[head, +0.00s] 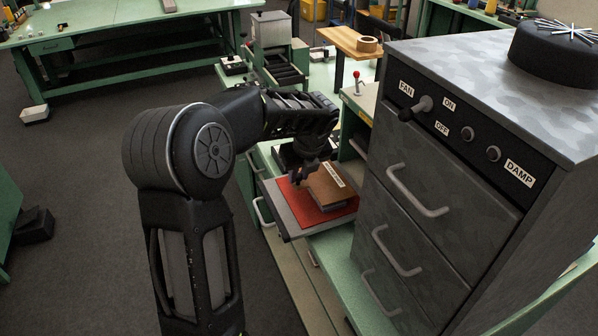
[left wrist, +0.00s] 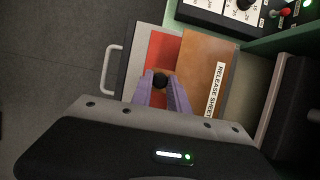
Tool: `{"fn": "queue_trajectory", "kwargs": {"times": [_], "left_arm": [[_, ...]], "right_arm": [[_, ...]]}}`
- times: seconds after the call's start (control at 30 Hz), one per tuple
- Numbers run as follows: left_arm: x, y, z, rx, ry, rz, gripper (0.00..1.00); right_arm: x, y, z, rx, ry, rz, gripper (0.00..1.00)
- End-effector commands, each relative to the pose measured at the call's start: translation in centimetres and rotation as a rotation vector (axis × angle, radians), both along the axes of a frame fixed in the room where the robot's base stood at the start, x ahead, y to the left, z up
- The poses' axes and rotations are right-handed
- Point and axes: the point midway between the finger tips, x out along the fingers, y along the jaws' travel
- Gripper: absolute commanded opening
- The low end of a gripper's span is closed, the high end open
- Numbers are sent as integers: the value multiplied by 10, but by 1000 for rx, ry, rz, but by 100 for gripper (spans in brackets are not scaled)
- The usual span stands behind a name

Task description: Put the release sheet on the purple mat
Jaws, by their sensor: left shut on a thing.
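The release sheet (head: 328,190) is a brown, flat rectangle with a white label. It lies on or just above a red mat (head: 308,213); I cannot tell whether they touch. In the left wrist view the sheet (left wrist: 204,62) covers the right part of the red mat (left wrist: 164,48). My left gripper (head: 304,178) is at the sheet's left side. No purple mat shows. My right gripper is not in view.
The red mat lies on a grey pulled-out tray (head: 290,227). A grey cabinet (head: 440,190) with drawer handles and FAN and DAMP controls stands close to the right. A green bench with equipment (head: 275,65) stands behind. Open floor lies to the left.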

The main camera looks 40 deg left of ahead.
Motion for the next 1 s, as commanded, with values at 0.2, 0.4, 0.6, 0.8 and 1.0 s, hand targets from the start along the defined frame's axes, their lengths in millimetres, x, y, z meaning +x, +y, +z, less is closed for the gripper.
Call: {"fn": "queue_trajectory", "kwargs": {"times": [0.2, 0.4, 0.6, 0.8, 1.0], "left_arm": [[0, 0, -21, 0, -1, 0, 0], [0, 0, -23, 0, -1, 0, 0], [0, 0, -22, 0, -1, 0, 0], [0, 0, -23, 0, -1, 0, 0], [0, 0, -28, 0, 0, 0, 0]], "right_arm": [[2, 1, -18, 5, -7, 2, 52], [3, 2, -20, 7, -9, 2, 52], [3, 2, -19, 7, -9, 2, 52], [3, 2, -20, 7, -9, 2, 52], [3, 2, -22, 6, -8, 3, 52]]}}
